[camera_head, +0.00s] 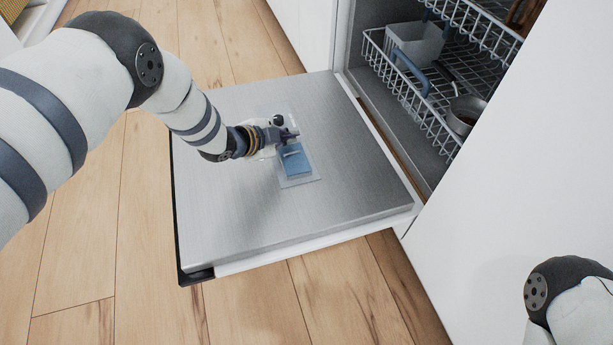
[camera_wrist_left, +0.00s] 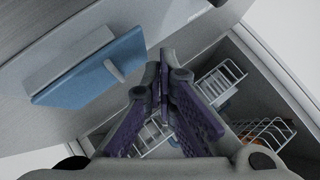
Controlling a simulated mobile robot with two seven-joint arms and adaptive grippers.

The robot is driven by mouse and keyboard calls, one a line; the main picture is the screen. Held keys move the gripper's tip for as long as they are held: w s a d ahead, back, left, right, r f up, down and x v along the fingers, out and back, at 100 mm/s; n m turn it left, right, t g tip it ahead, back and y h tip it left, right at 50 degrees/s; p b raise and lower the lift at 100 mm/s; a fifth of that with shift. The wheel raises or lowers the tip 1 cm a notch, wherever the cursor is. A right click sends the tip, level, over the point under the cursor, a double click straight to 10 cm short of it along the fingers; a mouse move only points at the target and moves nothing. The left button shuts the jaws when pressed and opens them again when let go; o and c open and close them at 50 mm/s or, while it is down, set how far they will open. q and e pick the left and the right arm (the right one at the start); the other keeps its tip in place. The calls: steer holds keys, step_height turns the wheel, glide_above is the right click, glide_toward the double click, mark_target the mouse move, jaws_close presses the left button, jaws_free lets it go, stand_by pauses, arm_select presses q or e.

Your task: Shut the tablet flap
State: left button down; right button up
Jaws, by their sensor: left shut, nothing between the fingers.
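The tablet flap (camera_head: 296,162) is a small blue panel on the dispenser plate (camera_head: 301,182), set in the inner face of the lowered dishwasher door (camera_head: 225,215). In the left wrist view the flap (camera_wrist_left: 92,75) lies left of the fingers, beside a grey block; it seems to stand off the door surface, but its exact angle is hard to tell. My left gripper (camera_head: 290,135) is shut and empty, just above the flap's far edge in the head view. Its closed fingers (camera_wrist_left: 165,62) show apart from the flap in the wrist view. My right gripper is out of view.
The dishwasher's lower rack (camera_head: 410,95) holds a grey-white container (camera_head: 414,44) and a metal pot (camera_head: 464,115). White cabinet fronts flank the opening. Wooden floor (camera_head: 85,240) is clear around the door. Part of my right arm shows at the lower right.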

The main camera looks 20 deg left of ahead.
arm_select(q)
steer(key=shift+r, duration=0.1)
